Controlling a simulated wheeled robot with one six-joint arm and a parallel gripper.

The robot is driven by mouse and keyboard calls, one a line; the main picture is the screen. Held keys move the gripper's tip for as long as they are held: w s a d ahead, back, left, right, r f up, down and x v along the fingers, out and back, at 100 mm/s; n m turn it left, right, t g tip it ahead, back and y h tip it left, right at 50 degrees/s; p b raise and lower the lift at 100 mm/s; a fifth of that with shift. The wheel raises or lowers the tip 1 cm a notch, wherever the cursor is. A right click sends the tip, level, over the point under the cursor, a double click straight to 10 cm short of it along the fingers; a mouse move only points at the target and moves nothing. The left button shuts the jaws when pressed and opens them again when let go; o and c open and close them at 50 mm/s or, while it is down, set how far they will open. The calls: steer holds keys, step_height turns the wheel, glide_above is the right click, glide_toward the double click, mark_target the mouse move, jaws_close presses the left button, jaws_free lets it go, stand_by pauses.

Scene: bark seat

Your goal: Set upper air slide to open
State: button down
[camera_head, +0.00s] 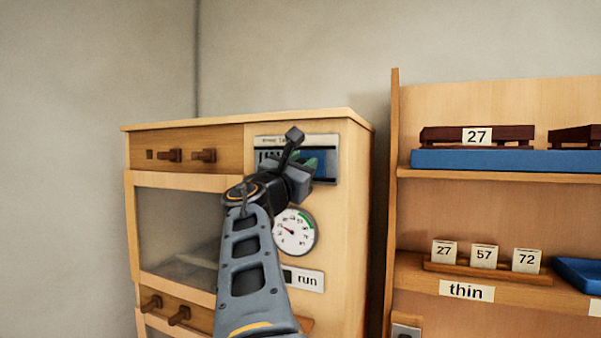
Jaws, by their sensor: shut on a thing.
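The upper air slide panel (328,141) is a pale plate at the top right of the wooden cabinet's front. Its small heading is too blurred to read fully. Dark slots show at its left, and a blue plate (326,168) shows at its right. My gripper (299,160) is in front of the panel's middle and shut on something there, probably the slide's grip. A bit of green shows beside the fingers. The grip itself and the middle of the panel are mostly hidden behind my gripper.
Wooden knobs (204,155) sit at the left. A glass window (175,225) is below them. A shelf unit (500,100) with blocks and number cards stands close at the right.

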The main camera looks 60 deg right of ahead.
stand_by(0.3)
steer(key=c, duration=0.8)
jaws_free()
steer(key=shift+s, duration=0.25)
steer(key=shift+a+f, duration=0.1)
steer(key=shift+b+v, duration=2.4)
steer(key=shift+v, duration=4.35)
